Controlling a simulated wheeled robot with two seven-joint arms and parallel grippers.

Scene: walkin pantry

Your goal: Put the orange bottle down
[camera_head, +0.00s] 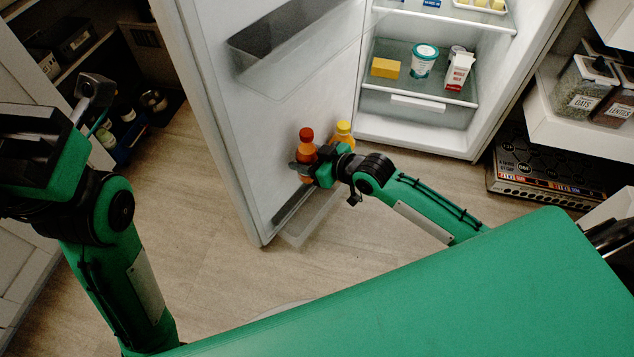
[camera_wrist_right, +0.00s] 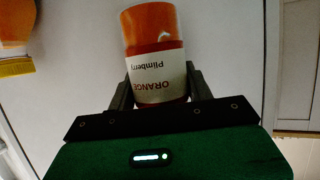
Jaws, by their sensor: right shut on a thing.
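The orange bottle (camera_head: 307,152), with a red cap and orange body, is at the inner side of the open fridge door. My right gripper (camera_head: 302,169) is shut on it. In the right wrist view the bottle (camera_wrist_right: 155,55) sits between the two fingers, its label reading "ORANGE". The bottle looks roughly upright, above the clear lower door bin (camera_head: 312,218). I cannot tell whether its base touches anything, as the gripper hides its lower part. My left gripper (camera_head: 95,92) is at the far left, away from the bottle; its jaw opening is unclear.
A yellow-capped bottle (camera_head: 344,131) stands just right of the held bottle. The fridge door (camera_head: 225,110) is open, with a clear upper bin (camera_head: 290,50). A fridge shelf holds a yellow block (camera_head: 385,68), a tub (camera_head: 424,60) and a carton (camera_head: 459,72).

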